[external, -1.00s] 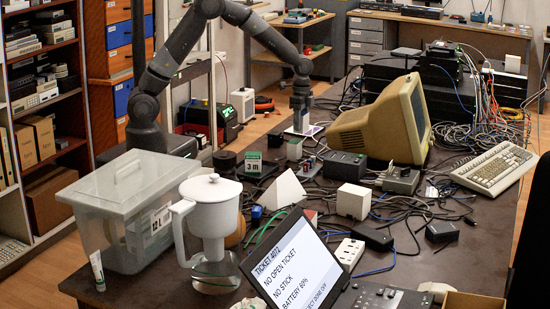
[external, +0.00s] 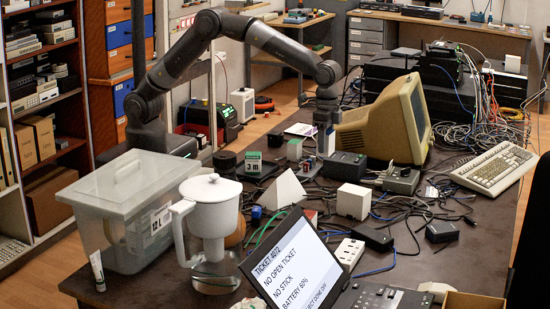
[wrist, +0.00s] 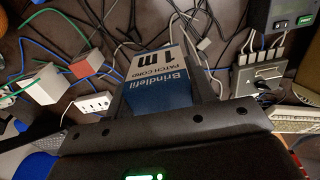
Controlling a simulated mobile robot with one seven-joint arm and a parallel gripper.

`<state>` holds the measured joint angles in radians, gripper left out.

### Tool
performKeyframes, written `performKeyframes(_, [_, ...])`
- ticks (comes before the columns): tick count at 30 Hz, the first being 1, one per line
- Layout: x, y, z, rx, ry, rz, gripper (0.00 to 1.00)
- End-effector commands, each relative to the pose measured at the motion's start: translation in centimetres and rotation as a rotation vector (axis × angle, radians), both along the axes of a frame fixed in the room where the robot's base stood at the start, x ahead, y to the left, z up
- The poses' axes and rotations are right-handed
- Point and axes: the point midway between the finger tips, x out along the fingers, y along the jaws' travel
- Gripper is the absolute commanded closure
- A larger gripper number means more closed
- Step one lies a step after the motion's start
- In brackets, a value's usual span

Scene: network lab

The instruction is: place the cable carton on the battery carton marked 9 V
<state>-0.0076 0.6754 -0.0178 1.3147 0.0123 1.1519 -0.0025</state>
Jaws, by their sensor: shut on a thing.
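My gripper (external: 326,122) is shut on a blue and white carton (wrist: 158,78). Its printing reads "Brindlefil PATCH CORD 1 m", upside down in the wrist view. In the external view the held carton (external: 326,141) hangs below my gripper, just left of the old monitor; whether it touches anything below is unclear. I cannot read a 9 V mark on any carton in these frames, so I cannot tell which one is the battery carton.
The beige monitor (external: 385,118) stands close right of my gripper. A dark box (external: 345,165), a white box (external: 353,201), a white pyramid (external: 283,191) and a small green-topped box (external: 294,150) are nearby. Loose cables cover much of the table (external: 450,270).

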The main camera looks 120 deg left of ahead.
Motion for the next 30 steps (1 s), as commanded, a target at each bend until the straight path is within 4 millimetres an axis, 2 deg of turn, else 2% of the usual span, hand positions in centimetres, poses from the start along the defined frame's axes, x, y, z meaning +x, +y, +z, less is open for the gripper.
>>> performKeyframes(1, [0.5, -2.6, 0.4, 0.0, -0.003, -0.007, 0.76])
performKeyframes(3, [0.9, -5.4, 0.9, 0.0, -0.002, -0.002, 0.76])
performKeyframes(6, [1.2, -8.5, 1.5, 0.0, -0.002, 0.002, 0.76])
performKeyframes(9, [1.2, -10.5, 1.8, 0.0, -0.002, 0.006, 0.76])
performKeyframes(12, [1.4, -11.2, 1.7, 0.001, 0.001, 0.01, 0.76])
performKeyframes(14, [1.7, -10.8, 1.4, 0.001, 0.001, 0.012, 0.76])
performKeyframes(24, [5.7, -4.6, -3.1, 0.0, 0.0, 0.013, 0.76])
performKeyframes(30, [7.2, -2.2, -4.8, 0.0, 0.0, 0.011, 0.76])
